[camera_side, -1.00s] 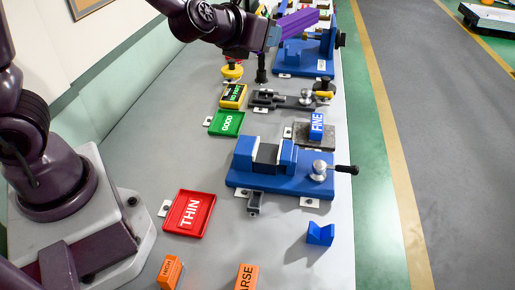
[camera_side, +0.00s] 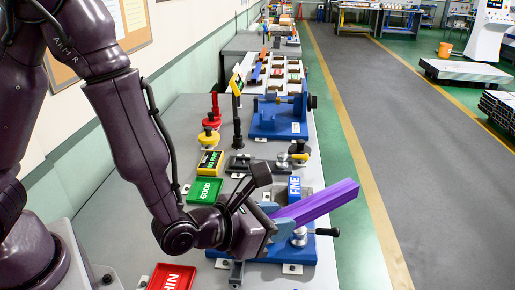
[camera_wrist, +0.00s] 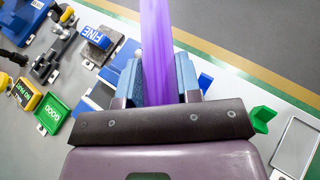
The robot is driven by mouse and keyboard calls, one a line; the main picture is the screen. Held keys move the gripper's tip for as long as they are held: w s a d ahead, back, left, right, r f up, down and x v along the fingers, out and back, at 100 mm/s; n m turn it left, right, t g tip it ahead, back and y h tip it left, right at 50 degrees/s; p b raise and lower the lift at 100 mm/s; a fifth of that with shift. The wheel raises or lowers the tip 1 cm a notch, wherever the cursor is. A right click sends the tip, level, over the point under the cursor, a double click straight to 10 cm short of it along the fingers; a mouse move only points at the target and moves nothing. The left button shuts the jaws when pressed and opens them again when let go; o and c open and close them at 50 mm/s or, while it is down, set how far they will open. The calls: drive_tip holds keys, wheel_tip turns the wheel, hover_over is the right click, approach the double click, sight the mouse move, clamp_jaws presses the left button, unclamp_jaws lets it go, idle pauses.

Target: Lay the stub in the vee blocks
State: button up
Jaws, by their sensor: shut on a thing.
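The purple stub (camera_side: 315,203) is a long bar held by my gripper (camera_side: 270,222), pointing up and to the right above the blue vise (camera_side: 300,255), which it and my arm partly hide. In the wrist view the stub (camera_wrist: 157,45) stands between the two light-blue fingers of my gripper (camera_wrist: 158,85), which are shut on it. Neither shows in the side view.
A block marked FINE (camera_side: 294,187) stands close behind the stub. A green GOOD tray (camera_side: 205,191) and a red tray (camera_side: 172,277) lie near my arm. A grey frame-like tray (camera_wrist: 298,145) lies beyond the green block. Bare bench surrounds the green block.

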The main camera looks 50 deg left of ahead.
drive_tip(key=s+d+f+m+h, duration=0.3)
drive_tip(key=s+d+f+h, duration=0.1)
drive_tip(key=s+d+f, duration=0.4)
drive_tip(key=shift+g+y, duration=0.3)
drive_tip(key=shift+y, duration=0.1)
drive_tip(key=shift+s+d+f, duration=0.2)
drive_tip(key=shift+f, duration=0.7)
drive_tip(key=shift+s+d+f, duration=0.2)
drive_tip(key=shift+s+f, duration=0.05)
drive_tip(key=shift+f, duration=0.6)
drive_tip(key=shift+s+d+f, duration=0.2)
drive_tip(key=shift+f, duration=0.7)
drive_tip(key=shift+f, duration=0.75)
